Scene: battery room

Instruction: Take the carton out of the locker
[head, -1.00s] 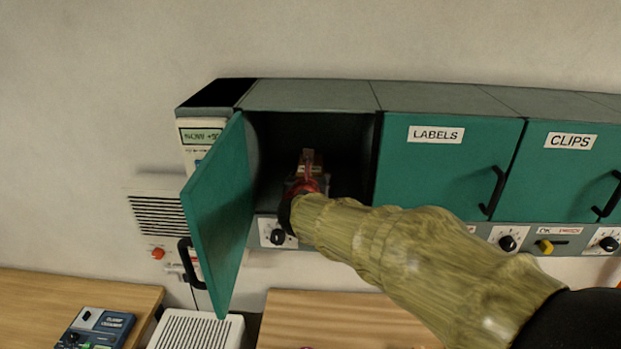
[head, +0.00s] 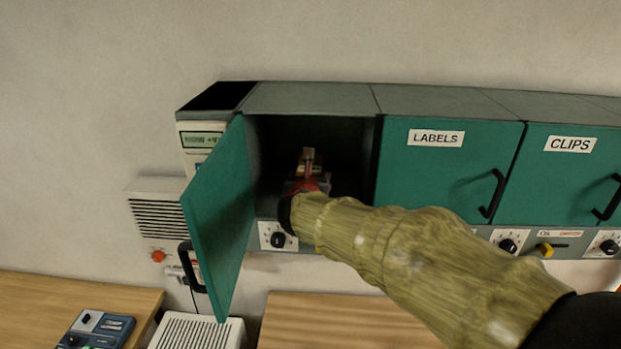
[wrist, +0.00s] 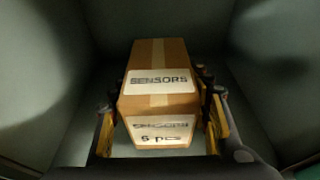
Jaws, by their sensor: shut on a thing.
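The carton (wrist: 158,60) is a brown taped box with a white label reading SENSORS, in the middle of the wrist view. It stands inside the open locker (head: 350,135), whose dark inside shows in the head view. My gripper (wrist: 160,115) has one finger against each side of the carton and is shut on it. In the head view my gripper (head: 306,178) reaches into the locker, and only a small brown part of the carton shows above it. The green locker door (head: 222,215) is swung open to the left.
Shut lockers marked LABELS (head: 436,165) and CLIPS (head: 570,175) stand to the right. Knobs line the strip below. A wooden table (head: 340,320) lies lower down. In the wrist view the locker walls leave room beside the carton.

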